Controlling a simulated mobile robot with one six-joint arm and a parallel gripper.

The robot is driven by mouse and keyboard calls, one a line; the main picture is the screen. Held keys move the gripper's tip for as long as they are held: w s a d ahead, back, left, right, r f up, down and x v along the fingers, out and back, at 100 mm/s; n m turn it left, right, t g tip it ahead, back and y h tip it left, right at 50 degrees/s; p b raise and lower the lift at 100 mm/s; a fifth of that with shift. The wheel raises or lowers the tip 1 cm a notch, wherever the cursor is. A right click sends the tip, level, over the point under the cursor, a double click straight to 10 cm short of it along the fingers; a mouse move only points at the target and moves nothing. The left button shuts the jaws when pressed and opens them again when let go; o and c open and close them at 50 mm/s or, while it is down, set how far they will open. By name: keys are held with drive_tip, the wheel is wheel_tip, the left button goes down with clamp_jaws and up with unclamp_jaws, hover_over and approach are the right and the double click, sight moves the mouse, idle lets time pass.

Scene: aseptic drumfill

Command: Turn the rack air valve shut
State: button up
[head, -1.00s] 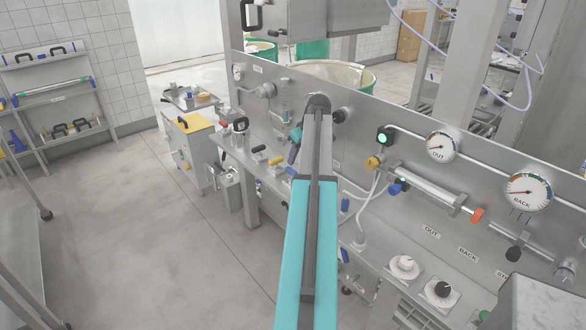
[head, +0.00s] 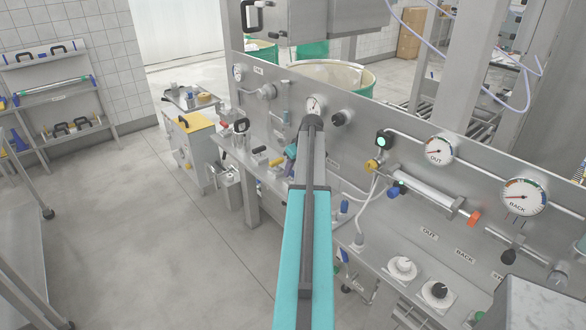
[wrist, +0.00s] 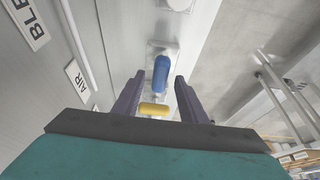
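In the wrist view my gripper (wrist: 159,82) is open, with its two dark purple fingers apart. A blue handle (wrist: 161,74) shows between the fingertips, with clear gaps on both sides. A yellow handle (wrist: 153,109) lies nearer, also between the fingers. An AIR label (wrist: 75,79) is on the panel left of the fingers. I cannot tell for sure which handle it names.
A second label (wrist: 29,22), partly cut off, is farther up the panel. Yellow-handled valves (head: 276,161) stand on the shelf left of my arm. An OUT gauge (head: 439,151) and a BACK gauge (head: 523,197) are on the panel at right. The floor (head: 130,230) at left is clear.

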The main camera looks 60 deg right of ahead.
drive_tip(key=shift+w+f, duration=0.1)
drive_tip(key=shift+f, duration=0.15)
clamp_jaws()
